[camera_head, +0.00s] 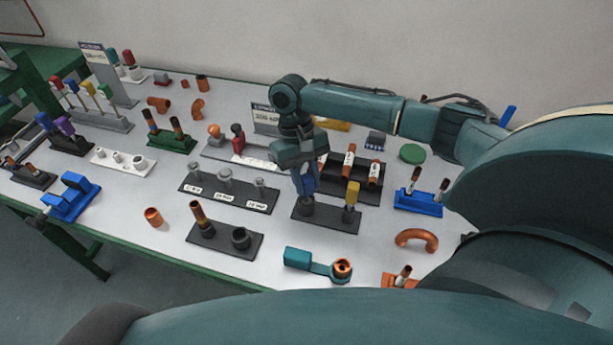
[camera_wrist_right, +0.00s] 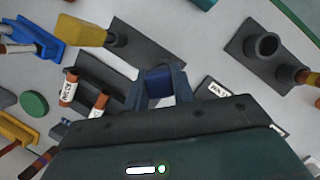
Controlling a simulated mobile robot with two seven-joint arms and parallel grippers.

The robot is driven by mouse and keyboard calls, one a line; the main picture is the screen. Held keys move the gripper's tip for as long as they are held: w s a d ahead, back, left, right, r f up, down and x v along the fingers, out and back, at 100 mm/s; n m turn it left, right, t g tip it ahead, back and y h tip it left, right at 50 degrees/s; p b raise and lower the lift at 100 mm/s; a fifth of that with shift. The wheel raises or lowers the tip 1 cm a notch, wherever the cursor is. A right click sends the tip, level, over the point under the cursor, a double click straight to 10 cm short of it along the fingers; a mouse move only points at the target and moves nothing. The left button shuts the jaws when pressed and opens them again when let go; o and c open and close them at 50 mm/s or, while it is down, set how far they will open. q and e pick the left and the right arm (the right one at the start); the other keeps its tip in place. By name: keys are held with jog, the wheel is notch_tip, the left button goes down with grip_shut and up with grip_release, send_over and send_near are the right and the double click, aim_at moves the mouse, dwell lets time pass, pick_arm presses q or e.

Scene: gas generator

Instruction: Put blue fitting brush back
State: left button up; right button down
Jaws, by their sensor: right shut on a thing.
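My right gripper (camera_head: 305,186) is shut on the blue fitting brush (camera_head: 308,184), over the left end of a dark two-place stand (camera_head: 326,217). The brush looks upright, its lower end at the stand's left socket; I cannot tell whether it is inside or just above it. A yellow brush (camera_head: 352,194) stands in the right place of the same stand. In the right wrist view the blue brush (camera_wrist_right: 158,82) shows between the two fingers, with the stand (camera_wrist_right: 155,46) and yellow brush (camera_wrist_right: 82,31) beyond. My left gripper is not in view.
Close by are a grey rack with labelled posts (camera_head: 228,189), a dark rack with copper pieces (camera_head: 372,190), a blue stand (camera_head: 418,204) and a dark stand with a cup (camera_head: 222,240). A teal tool (camera_head: 298,258) lies in front. Bare tabletop surrounds the two-place stand's front edge.

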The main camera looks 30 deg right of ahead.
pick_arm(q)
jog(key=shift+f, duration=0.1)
pick_arm(e)
jog(key=shift+f, duration=0.4)
jog(key=c, duration=1.1)
grip_release()
jog(key=shift+w+r, duration=0.15)
jog(key=shift+r, duration=0.15)
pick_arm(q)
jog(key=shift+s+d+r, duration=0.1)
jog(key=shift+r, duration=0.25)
pick_arm(e)
jog(key=v, duration=1.2)
jog(key=shift+r, duration=0.25)
